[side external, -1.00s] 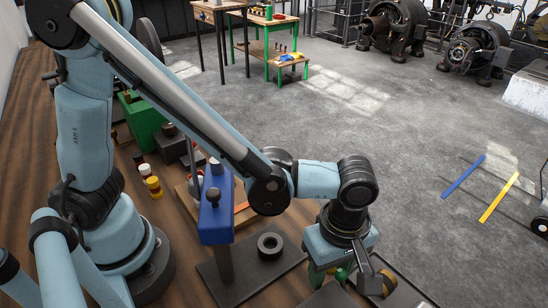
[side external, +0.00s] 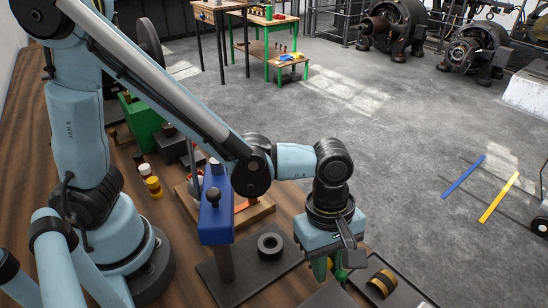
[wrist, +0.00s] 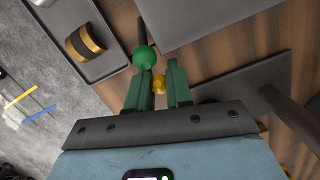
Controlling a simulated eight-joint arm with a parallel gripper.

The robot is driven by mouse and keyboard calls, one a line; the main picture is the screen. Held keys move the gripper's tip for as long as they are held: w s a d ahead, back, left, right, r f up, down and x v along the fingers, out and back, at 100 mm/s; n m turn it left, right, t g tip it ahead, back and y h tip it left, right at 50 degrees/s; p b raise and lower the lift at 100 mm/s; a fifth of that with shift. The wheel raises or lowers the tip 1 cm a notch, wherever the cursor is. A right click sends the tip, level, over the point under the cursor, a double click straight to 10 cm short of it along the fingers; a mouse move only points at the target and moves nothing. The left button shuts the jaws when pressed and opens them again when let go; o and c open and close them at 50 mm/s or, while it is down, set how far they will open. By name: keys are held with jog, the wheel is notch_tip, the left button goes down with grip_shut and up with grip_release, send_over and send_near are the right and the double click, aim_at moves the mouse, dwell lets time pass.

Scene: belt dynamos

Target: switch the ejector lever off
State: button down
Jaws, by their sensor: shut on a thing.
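My gripper (wrist: 158,82) has green fingers, seen close in the wrist view, with a small yellow knob (wrist: 159,84) between them; it is shut on this knob. A green ball (wrist: 145,57) is just beyond the left fingertip. In the side external view my gripper (side external: 329,268) points down at the right part of the bench, right of the dark base plate; yellow and green show at its fingers. Whether the yellow knob or the green ball is the ejector lever's end, I cannot tell.
A grey tray (side external: 404,295) holding a black and brass sleeve (side external: 382,284) is right of my gripper. A blue press head (side external: 215,222) stands left, over a dark base plate (side external: 270,274) bearing a black ring (side external: 270,246). A dark flat panel (wrist: 200,18) is near the fingers.

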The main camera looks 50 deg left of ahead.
jog(key=shift+a+r+h, duration=0.3)
jog(key=shift+a+h, duration=0.3)
jog(key=shift+h, duration=0.7)
jog(key=c, duration=1.1)
grip_release()
jog(key=shift+o, duration=0.2)
jog(key=shift+r, duration=0.15)
jog(key=v, duration=1.2)
